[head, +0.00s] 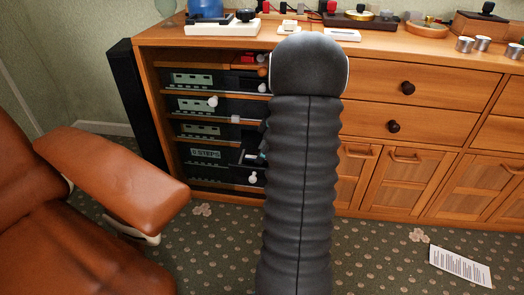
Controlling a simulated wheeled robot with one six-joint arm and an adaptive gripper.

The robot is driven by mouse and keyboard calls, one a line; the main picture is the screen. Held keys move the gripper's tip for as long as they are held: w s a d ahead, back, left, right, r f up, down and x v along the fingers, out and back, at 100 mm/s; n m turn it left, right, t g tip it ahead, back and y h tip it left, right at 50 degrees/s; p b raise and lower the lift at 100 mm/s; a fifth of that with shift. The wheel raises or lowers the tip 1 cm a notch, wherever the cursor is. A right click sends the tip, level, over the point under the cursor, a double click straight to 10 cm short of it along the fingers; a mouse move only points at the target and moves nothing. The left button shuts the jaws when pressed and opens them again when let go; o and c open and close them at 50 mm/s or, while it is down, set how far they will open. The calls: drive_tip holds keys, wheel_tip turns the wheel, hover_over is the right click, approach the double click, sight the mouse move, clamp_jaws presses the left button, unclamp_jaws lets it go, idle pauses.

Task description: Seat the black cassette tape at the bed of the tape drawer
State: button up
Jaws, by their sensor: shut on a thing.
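My arm, in a dark ribbed sleeve, rises through the middle of the head view and covers the right side of the hi-fi rack. My gripper is hidden behind it, so its jaws do not show. A small dark shape with a pale bluish piece (250,156) juts out at the front of the lower deck (205,154), just left of my arm. It may be the tape drawer, but I cannot tell for sure. I cannot make out the black cassette tape.
The wooden sideboard (440,92) holds the rack of black units and has small items along its top. A brown leather armchair (110,175) stands close at the left. A black speaker (140,110) stands beside the rack. A paper sheet (460,268) lies on the patterned carpet at right.

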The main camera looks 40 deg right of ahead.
drive_tip(key=shift+f, duration=0.3)
drive_tip(key=o, duration=1.3)
drive_tip(key=shift+o, duration=0.2)
drive_tip(key=v, duration=1.2)
drive_tip(key=shift+a, duration=0.1)
